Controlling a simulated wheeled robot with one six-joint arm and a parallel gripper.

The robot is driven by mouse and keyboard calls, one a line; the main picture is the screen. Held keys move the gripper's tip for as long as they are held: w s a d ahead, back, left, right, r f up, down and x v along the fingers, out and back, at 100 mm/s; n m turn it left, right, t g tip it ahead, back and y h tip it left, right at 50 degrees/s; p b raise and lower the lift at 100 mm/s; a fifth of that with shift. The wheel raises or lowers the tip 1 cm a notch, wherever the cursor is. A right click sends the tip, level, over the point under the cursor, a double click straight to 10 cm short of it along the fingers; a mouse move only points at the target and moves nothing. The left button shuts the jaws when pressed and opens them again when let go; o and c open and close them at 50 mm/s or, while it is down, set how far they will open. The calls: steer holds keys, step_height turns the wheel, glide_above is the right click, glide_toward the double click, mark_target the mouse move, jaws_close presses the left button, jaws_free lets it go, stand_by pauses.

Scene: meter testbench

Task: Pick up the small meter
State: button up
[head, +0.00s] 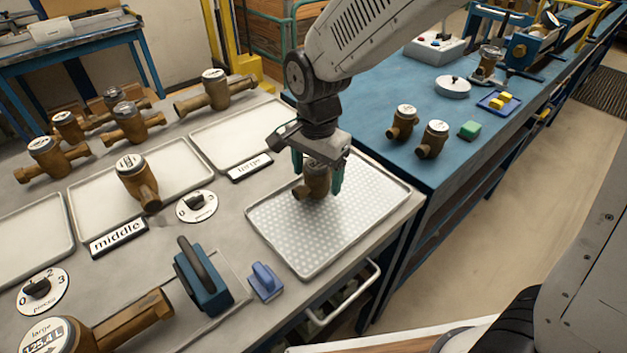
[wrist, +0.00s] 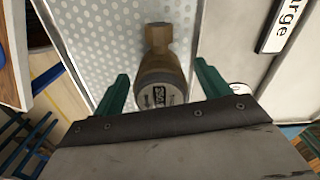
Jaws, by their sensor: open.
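A small brass meter (head: 316,181) stands on the dotted light tray (head: 270,222) at the right end of the grey bench. It also shows in the wrist view (wrist: 163,75), with its round grey cap facing the camera. My gripper (head: 318,178) is over this meter, with its green fingers on either side of it. In the wrist view my gripper (wrist: 160,88) is open, and gaps show between the fingers and the meter. The meter's top is partly hidden by my gripper in the head view. Two more small brass meters (head: 403,122) (head: 432,139) stand on the blue bench.
A white tray labelled large (head: 222,132) lies behind, and a tray labelled middle (head: 95,205) holds a brass meter (head: 136,180). A blue handled block (head: 201,275) and a small blue block (head: 265,281) stand in front.

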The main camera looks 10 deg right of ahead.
steer(key=shift+d+f, duration=0.1)
steer(key=shift+f, duration=0.4)
steer(key=c, duration=1.4)
steer(key=shift+r, duration=0.1)
